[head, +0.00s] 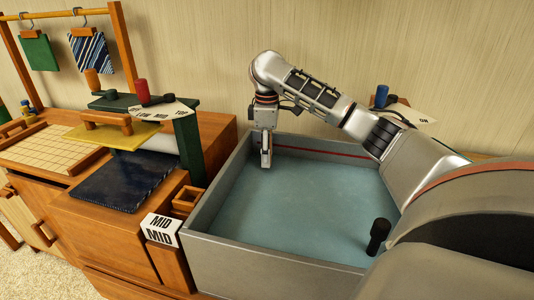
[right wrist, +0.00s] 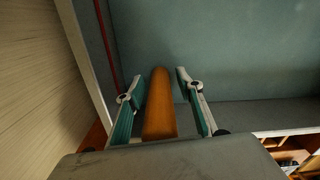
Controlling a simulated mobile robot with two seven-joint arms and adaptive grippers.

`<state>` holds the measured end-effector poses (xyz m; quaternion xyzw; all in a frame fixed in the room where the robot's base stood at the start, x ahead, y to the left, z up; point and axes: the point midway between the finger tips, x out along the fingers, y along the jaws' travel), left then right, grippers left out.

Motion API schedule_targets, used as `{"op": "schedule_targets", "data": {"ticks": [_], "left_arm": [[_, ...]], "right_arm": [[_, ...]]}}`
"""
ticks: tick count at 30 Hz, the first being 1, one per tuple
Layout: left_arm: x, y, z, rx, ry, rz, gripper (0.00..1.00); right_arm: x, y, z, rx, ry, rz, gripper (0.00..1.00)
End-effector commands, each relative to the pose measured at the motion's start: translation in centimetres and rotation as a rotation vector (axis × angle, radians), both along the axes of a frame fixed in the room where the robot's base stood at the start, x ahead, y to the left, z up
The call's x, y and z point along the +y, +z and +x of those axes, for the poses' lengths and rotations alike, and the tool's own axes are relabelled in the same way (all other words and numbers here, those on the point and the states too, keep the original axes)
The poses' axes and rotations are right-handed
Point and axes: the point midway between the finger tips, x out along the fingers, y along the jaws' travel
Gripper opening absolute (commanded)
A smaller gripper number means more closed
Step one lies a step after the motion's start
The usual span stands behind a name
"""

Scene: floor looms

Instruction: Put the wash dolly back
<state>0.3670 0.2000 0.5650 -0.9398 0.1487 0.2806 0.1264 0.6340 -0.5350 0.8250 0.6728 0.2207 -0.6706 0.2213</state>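My right gripper (head: 266,162) points down inside the grey wash basin (head: 270,255), near its back left corner. In the right wrist view, an orange-brown wooden rod (right wrist: 160,112) lies between the two fingers of my right gripper (right wrist: 161,76). It looks like a handle, perhaps the wash dolly's. Narrow gaps seem to show beside it, so I cannot tell whether the fingers touch it. In the head view the rod is hidden by the gripper. My left gripper is not in view.
A small wooden box (head: 187,200) and a MID sign (head: 161,230) sit left of the basin. A green press frame (head: 190,140) stands behind them. The basin's middle is clear.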

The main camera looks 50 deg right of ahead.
Motion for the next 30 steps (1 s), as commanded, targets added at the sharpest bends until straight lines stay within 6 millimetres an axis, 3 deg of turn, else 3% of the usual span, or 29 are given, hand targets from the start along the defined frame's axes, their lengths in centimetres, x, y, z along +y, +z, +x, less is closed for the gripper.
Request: {"op": "schedule_targets", "data": {"ticks": [10, 15, 18, 24, 30], "left_arm": [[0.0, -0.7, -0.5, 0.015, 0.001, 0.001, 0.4], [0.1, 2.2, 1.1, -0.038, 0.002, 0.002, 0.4], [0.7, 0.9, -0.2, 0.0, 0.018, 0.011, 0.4], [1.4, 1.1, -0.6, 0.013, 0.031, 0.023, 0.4], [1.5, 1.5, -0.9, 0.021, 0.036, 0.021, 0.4]], "right_arm": [[0.0, 0.0, 0.0, 0.001, 0.0, 0.0, 0.36], [0.0, 3.4, 0.1, -0.013, -0.002, -0.001, 0.36], [0.0, 5.8, 0.1, -0.019, -0.002, 0.0, 0.36], [0.0, 9.5, 0.0, -0.014, -0.001, 0.001, 0.36], [0.0, 11.7, 0.0, -0.006, -0.001, 0.0, 0.36]]}}
